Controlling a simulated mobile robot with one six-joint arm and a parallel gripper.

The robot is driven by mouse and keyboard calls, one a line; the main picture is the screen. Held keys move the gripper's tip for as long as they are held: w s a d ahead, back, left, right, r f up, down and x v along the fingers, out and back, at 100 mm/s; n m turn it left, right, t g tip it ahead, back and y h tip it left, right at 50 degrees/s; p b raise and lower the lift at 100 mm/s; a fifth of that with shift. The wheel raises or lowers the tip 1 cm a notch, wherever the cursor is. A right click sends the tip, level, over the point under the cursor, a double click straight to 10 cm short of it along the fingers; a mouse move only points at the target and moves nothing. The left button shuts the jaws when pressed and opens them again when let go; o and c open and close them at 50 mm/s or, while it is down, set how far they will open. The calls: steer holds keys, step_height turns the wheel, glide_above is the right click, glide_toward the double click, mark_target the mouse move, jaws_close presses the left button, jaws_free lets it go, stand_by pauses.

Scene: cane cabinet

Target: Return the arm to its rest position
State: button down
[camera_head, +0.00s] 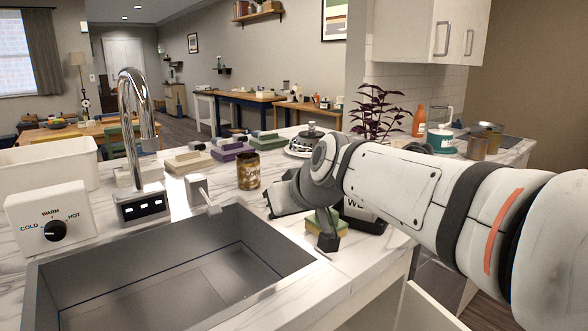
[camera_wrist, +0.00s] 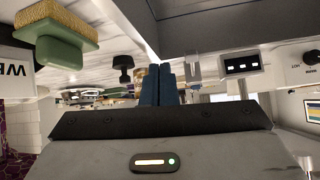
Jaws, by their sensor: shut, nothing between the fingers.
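My white arm reaches in from the right in the head view, over the marble counter (camera_head: 340,262) beside the sink (camera_head: 170,280). My gripper (camera_head: 278,202) is at its left end, above the counter near the sink's back right corner. In the wrist view the two blue-grey fingers of my gripper (camera_wrist: 158,85) lie side by side, shut with nothing between them. The arm partly hides a green sponge holder (camera_head: 313,222), which shows with its yellow sponge in the wrist view (camera_wrist: 58,42).
A chrome faucet (camera_head: 135,110) and a white temperature dial box (camera_head: 48,225) stand by the sink. A brown jar (camera_head: 248,171) stands just behind my gripper. A purple-leaved plant (camera_head: 377,112) and several containers are behind the arm. The sink is empty and open.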

steer(key=s+d+f+m+g+h+p, duration=0.1)
steer(key=s+d+m+g+h+p, duration=0.4)
steer(key=s+d+p, duration=1.1)
steer(key=s+d+m, duration=0.1)
steer(key=s+d, duration=0.1)
steer(key=s, duration=0.1)
steer(key=shift+s+d+f+g, duration=0.15)
steer(key=shift+d+f+g, duration=0.1)
steer(key=shift+f+g, duration=0.05)
